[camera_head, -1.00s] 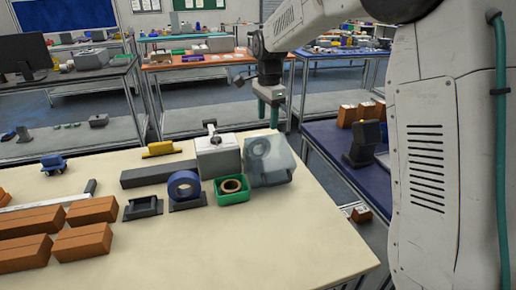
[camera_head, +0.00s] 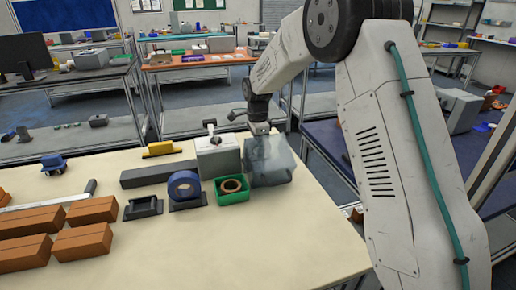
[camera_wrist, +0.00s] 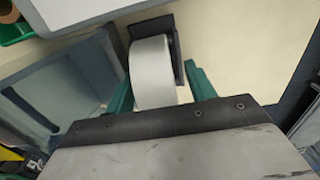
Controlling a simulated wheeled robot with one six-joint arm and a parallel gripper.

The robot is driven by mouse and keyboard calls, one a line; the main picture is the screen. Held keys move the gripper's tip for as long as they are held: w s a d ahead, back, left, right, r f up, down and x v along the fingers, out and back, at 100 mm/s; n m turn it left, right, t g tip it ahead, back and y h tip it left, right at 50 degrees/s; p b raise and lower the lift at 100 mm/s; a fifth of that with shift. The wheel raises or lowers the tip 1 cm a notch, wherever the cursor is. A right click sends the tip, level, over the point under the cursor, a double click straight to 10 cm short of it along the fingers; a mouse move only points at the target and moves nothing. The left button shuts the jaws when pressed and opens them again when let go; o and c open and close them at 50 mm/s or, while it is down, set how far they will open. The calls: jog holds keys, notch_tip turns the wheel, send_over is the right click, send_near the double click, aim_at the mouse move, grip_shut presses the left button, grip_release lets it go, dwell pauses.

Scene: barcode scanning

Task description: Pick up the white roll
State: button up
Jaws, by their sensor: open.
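The white roll (camera_wrist: 152,65) sits on a dark holder (camera_wrist: 174,45) in the wrist view. My gripper (camera_wrist: 160,82) is open, with one green finger on either side of the roll's near part. I cannot tell whether either finger touches it. In the head view the roll and my fingertips are hidden behind the grey translucent box (camera_head: 270,165). The end of my arm comes down just behind that box.
The grey box stands close on the left in the wrist view. A green bin with a brown ring (camera_head: 232,190), a blue tape roll (camera_head: 184,186) and orange-brown boxes (camera_head: 82,240) lie on the cream table (camera_head: 200,255). The table's front right is clear.

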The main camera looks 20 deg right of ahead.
jog(key=shift+f, duration=0.15)
jog(key=c, duration=1.1)
